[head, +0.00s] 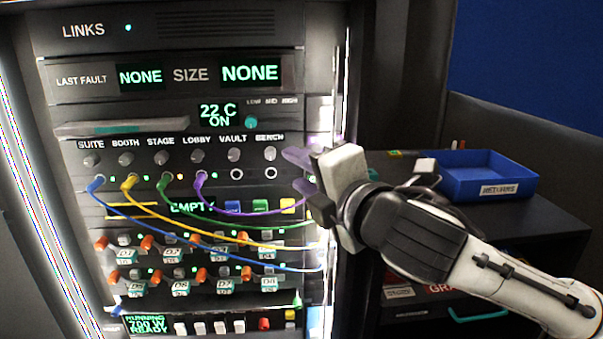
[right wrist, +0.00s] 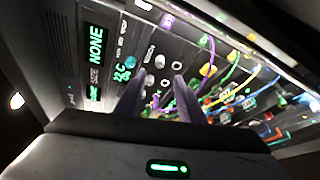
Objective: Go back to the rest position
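My right gripper (head: 294,171) is at the right side of the rack panel (head: 180,110), in front of the BENCH column. Its two purple fingers are spread apart with nothing seen between them. The spread fingers also show in the right wrist view (right wrist: 158,97), pointing at the panel's knobs and jacks. The right arm comes in from the lower right. My left gripper is not in view. The rest position itself is not marked in either view.
Blue, yellow, green and purple cables (head: 255,211) run from the SUITE, BOOTH, STAGE and LOBBY jacks toward the rack's right edge, passing near my right gripper. VAULT and BENCH jacks are empty. A blue tray (head: 487,187) labelled RETURNS sits on a dark cabinet (head: 545,222) at right.

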